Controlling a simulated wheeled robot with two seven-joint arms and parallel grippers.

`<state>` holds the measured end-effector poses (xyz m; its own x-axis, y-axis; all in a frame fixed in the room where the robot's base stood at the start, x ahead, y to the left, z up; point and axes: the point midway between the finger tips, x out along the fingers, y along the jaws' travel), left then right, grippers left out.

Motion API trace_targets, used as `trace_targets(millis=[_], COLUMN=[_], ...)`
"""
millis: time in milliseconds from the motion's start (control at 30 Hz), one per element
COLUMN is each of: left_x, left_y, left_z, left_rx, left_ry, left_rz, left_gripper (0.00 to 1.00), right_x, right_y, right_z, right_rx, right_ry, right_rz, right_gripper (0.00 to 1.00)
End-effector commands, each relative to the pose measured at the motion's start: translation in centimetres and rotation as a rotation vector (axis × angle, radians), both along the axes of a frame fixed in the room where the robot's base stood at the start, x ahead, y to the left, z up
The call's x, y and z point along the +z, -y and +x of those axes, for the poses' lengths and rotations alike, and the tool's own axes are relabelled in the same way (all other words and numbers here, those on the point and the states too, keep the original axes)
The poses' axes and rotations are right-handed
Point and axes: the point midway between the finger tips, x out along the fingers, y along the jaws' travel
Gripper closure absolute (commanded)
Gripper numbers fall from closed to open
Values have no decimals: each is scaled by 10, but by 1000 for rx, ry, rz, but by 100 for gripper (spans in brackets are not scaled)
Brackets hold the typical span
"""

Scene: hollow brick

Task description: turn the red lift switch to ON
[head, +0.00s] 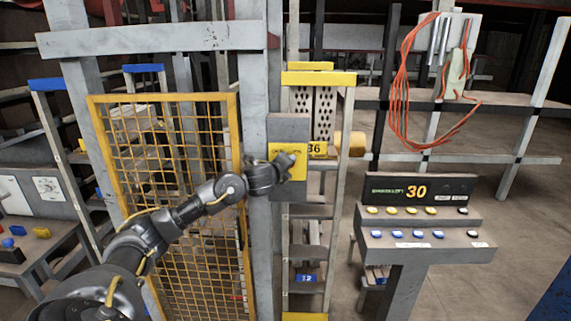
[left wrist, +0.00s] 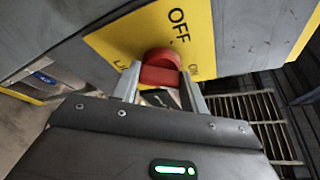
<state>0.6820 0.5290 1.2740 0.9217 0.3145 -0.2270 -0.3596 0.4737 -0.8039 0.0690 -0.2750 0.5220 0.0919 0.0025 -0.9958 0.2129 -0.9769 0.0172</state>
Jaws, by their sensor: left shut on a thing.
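The red lift switch (left wrist: 160,68) sits on a yellow plate (left wrist: 112,40) in the left wrist view. The plate has OFF printed above the knob; the lettering on its right looks like ON, partly covered. My left gripper (left wrist: 161,88) is shut on the red switch, one finger on each side. I cannot tell exactly which mark the switch points to. In the head view my left gripper (head: 288,166) is at the yellow plate (head: 276,150) on a grey box, and hides the switch. My right gripper is not in view.
A yellow mesh gate (head: 170,200) stands left of the grey post (head: 257,230). A ladder (head: 310,240) stands behind the box. A control desk (head: 420,235) with buttons and a display reading 30 is at the right. Orange cables (head: 402,90) hang at the upper right.

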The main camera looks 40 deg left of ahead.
Motion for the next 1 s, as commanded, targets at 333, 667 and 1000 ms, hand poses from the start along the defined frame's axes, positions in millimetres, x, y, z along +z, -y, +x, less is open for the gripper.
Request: trace_targets(millis=[333, 667, 1000], left_x=[0, -1, -1], left_y=[1, 1, 1], left_z=[1, 1, 0], left_rx=[-2, -1, -1], left_ry=[-85, -103, -102], left_rz=[110, 132, 131], left_gripper=[79, 79, 43], right_x=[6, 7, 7], right_y=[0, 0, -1], right_z=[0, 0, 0], right_rx=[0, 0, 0], right_ry=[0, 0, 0], right_rz=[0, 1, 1], right_gripper=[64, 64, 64])
